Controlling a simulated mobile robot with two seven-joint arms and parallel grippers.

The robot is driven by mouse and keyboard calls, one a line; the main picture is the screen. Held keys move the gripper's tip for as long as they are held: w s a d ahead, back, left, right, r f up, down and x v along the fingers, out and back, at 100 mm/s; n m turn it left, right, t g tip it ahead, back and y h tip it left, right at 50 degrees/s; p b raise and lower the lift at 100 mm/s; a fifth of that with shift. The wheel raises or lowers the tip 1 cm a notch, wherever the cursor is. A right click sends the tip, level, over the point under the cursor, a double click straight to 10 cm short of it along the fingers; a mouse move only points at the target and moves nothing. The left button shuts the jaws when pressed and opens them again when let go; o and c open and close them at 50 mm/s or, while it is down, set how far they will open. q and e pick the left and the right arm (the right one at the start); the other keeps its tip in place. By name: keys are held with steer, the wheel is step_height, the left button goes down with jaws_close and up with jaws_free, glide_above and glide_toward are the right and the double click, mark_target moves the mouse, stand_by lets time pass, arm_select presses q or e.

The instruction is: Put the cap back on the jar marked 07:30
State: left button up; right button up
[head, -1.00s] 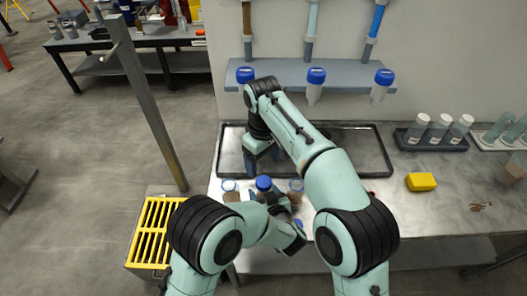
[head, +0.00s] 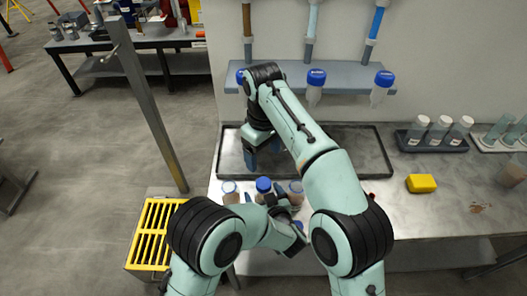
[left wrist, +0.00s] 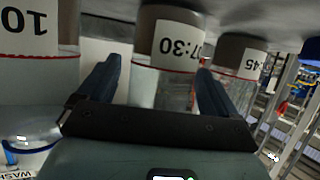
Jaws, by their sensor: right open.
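The jar marked 07:30 (left wrist: 170,62) shows upside down in the left wrist view, clear with brown matter at its base. The fingers of my left gripper (left wrist: 160,85) stand on either side of it; whether they press on it is unclear. Its top is out of that view. In the head view, a row of jars stands at the bench's front edge, the middle one with a bright blue top (head: 263,184). My left arm partly hides them. My right gripper (head: 262,155) is open, pointing down over the dark tray (head: 350,177), behind the jars. I cannot make out a separate loose cap.
Neighbouring jars (left wrist: 35,30) (left wrist: 238,60) stand close on both sides. A shelf (head: 345,83) with blue-capped tubes (head: 316,80) is on the wall behind. A yellow block (head: 421,183) and a tube rack (head: 432,141) lie to the right. A post (head: 150,110) stands left of the bench.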

arm_select(q)
steer(key=b+v, duration=0.1)
steer(key=v, duration=1.2)
steer(key=shift+s, duration=0.2)
